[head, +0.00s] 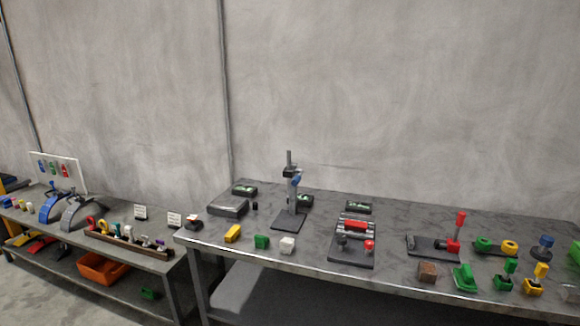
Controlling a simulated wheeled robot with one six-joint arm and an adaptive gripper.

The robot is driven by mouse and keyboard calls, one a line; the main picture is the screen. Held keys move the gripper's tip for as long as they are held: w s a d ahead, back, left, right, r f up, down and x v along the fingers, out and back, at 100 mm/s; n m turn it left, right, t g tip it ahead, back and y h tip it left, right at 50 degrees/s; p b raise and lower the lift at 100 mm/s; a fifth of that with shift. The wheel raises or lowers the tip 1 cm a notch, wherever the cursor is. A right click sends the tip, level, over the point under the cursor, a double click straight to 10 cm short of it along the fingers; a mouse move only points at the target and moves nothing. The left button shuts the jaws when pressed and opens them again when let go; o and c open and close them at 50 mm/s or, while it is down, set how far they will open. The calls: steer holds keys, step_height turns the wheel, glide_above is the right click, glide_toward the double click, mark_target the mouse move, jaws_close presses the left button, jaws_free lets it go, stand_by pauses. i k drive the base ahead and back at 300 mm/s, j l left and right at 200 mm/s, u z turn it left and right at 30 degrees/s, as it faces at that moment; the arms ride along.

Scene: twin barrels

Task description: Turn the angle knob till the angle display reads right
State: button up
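Three small dark boxes with greenish screens stand toward the back of the grey workbench: one left (244,190), one behind the upright stand (304,200) and one to its right (358,207). Their readings are too small to read, and I cannot tell which is the angle display. A dark device with a red barrel (356,225) has a dark knob-like part (342,241) and a red knob-like part (369,246) at its front. I cannot tell which part, if any, is the angle knob. My gripper is not in view.
The upright stand (289,212) has a blue part on its post. Yellow (233,233), green (262,241) and white (287,245) blocks lie along the workbench's front edge. Several coloured tools and a red lever (460,224) crowd the right. A lower bench (120,275) stands left.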

mark_target(342, 240)
steer(key=i+l, duration=0.15)
steer(key=i, duration=0.25)
steer(key=i+l+z, duration=0.1)
steer(key=i, duration=0.3)
steer(key=i+j+u, duration=0.15)
steer(key=u, duration=0.15)
steer(key=i+u, duration=0.35)
